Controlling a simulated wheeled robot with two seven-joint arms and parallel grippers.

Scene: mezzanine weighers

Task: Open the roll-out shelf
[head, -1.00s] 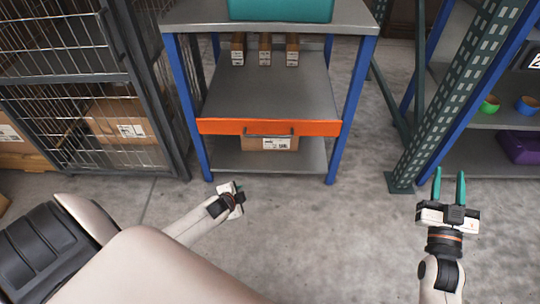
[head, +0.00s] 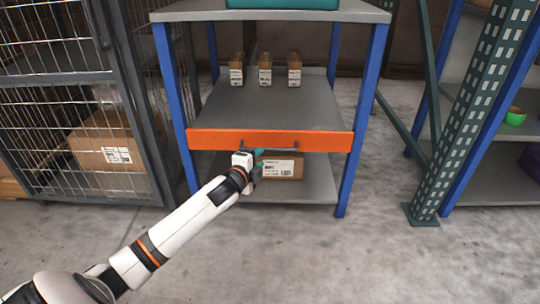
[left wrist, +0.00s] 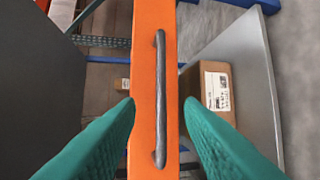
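The roll-out shelf (head: 285,108) is a grey deck with an orange front (head: 325,141) in the blue-legged bench. A dark bar handle (head: 290,150) is on its front, partly hidden by my left gripper in the head view. My left gripper (head: 260,153) is in front of the handle. In the left wrist view the handle (left wrist: 160,95) runs upright between the two green fingers of my open left gripper (left wrist: 159,106), with a gap on each side. My right gripper is out of view.
Three small boxes (head: 265,70) stand at the back of the shelf. A cardboard box (head: 283,166) lies on the lower deck beneath it. A wire cage (head: 85,125) stands at left and a green upright (head: 465,125) at right. The floor in front is clear.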

